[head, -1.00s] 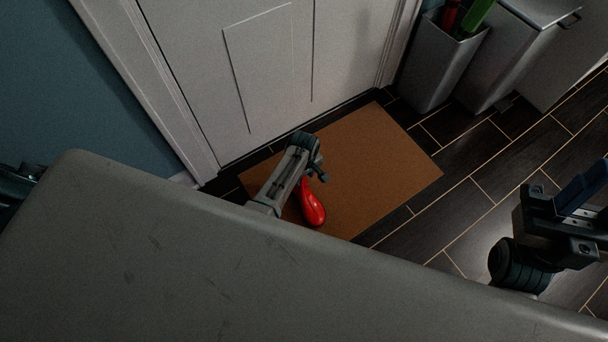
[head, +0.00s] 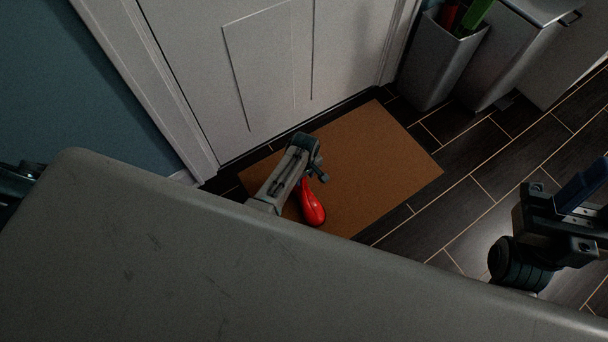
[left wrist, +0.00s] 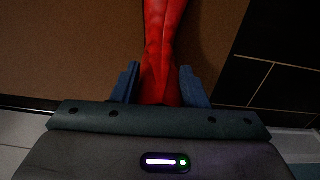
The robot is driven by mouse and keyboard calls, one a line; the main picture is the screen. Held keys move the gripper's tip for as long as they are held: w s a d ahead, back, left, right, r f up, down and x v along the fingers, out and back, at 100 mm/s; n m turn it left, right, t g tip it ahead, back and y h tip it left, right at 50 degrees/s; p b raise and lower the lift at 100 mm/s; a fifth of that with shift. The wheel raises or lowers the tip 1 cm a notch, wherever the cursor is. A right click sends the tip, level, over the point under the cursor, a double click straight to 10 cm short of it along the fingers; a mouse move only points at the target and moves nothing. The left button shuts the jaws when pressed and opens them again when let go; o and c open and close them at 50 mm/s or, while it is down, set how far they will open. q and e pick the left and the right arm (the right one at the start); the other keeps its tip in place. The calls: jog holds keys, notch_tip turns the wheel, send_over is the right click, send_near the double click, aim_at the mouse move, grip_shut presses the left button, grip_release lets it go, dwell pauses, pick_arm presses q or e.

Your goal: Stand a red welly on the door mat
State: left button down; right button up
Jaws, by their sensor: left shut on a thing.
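The red welly (head: 313,207) shows in the head view at the near-left part of the brown door mat (head: 385,150), partly hidden behind my left arm. My left gripper (head: 314,172) is over the mat, shut on the welly. In the left wrist view the red welly (left wrist: 163,35) runs up between the two blue fingers of my left gripper (left wrist: 160,84), with brown mat (left wrist: 70,50) behind it. I cannot tell whether its sole touches the mat. My right gripper (head: 578,192) is at the right edge of the head view, apart from the mat; its jaw opening is unclear.
A white door (head: 270,65) stands behind the mat. A grey bin (head: 440,65) with red and green things in it stands at the back right, beside a pale cabinet (head: 515,50). Dark tiled floor (head: 470,160) is clear right of the mat. A grey surface (head: 200,260) fills the foreground.

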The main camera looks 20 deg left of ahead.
pick_arm(q)
jog(key=shift+f, duration=0.15)
jog(key=shift+c, duration=1.4)
grip_release()
